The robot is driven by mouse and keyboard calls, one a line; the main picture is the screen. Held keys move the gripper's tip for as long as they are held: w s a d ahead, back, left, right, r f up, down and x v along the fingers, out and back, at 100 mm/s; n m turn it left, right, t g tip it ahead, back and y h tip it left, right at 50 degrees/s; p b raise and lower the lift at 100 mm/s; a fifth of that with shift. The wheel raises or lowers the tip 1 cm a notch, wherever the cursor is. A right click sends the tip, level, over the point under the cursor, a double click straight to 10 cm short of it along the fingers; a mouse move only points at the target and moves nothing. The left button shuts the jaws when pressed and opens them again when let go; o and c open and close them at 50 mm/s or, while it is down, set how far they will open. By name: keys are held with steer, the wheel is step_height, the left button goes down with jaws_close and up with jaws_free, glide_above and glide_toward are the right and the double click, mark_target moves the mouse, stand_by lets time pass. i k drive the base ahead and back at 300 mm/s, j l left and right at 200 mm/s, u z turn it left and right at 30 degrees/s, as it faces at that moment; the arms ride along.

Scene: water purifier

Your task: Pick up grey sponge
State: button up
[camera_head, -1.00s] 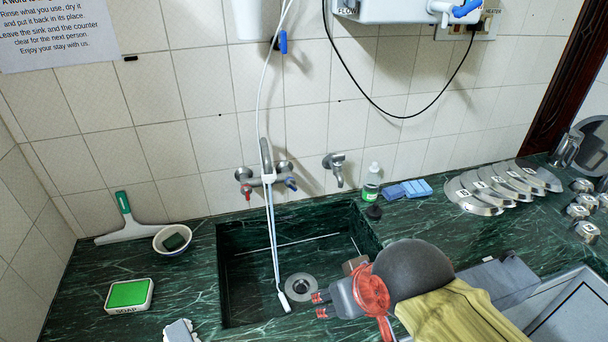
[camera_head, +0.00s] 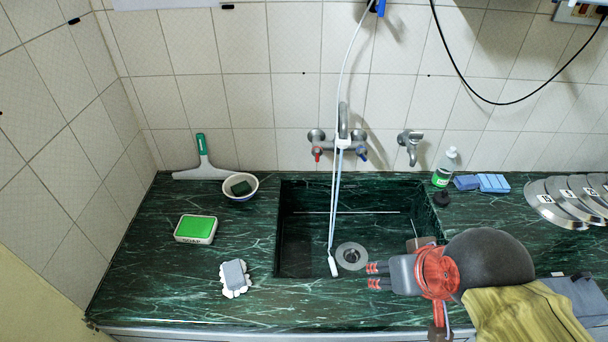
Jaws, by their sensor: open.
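A grey sponge (camera_head: 234,275) lies on a white scalloped dish (camera_head: 243,287) on the green marble counter, left of the sink and near the front edge. My gripper (camera_head: 373,276) is over the front right part of the sink, pointing left. Its two red-tipped fingers are apart, with nothing between them. The gripper is well to the right of the sponge, with the sink's left part and some counter between them.
The sink (camera_head: 305,245) has a white hose (camera_head: 337,200) hanging into it from above. Blue sponges (camera_head: 481,183) and a bottle (camera_head: 444,168) are behind right.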

mark_target(234, 280)
steer(key=u, duration=1.25)
